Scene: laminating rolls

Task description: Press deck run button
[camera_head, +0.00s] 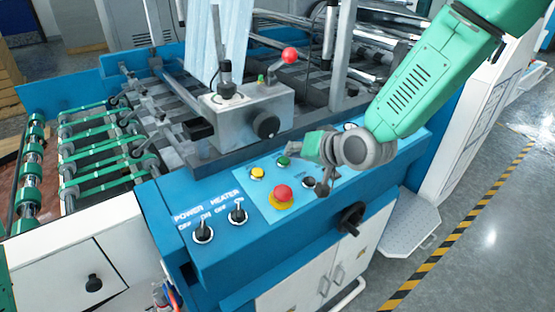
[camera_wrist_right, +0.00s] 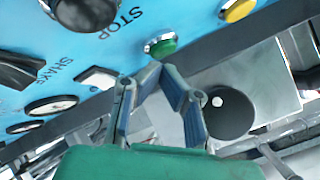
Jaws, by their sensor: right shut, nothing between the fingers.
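The blue control panel (camera_head: 245,205) carries a green button (camera_head: 283,161), a yellow button (camera_head: 257,173) and a red mushroom button (camera_head: 282,194). No label reading deck run is legible. My right gripper (camera_head: 297,150) is above the panel's back part, near the green button, with its fingers pointing left. In the right wrist view its fingertips (camera_wrist_right: 165,72) come together just short of the green button (camera_wrist_right: 162,47), with no clear contact visible. The gripper is shut and empty. The yellow button also shows in the right wrist view (camera_wrist_right: 238,9). My left gripper is out of view.
A grey metal box (camera_head: 245,115) with a black knob (camera_head: 265,125) and a red-tipped lever (camera_head: 289,56) stands behind the panel. Power (camera_head: 203,232) and heater (camera_head: 238,213) switches sit at front left. A black handle (camera_head: 352,218) sticks out in front. Rollers lie left.

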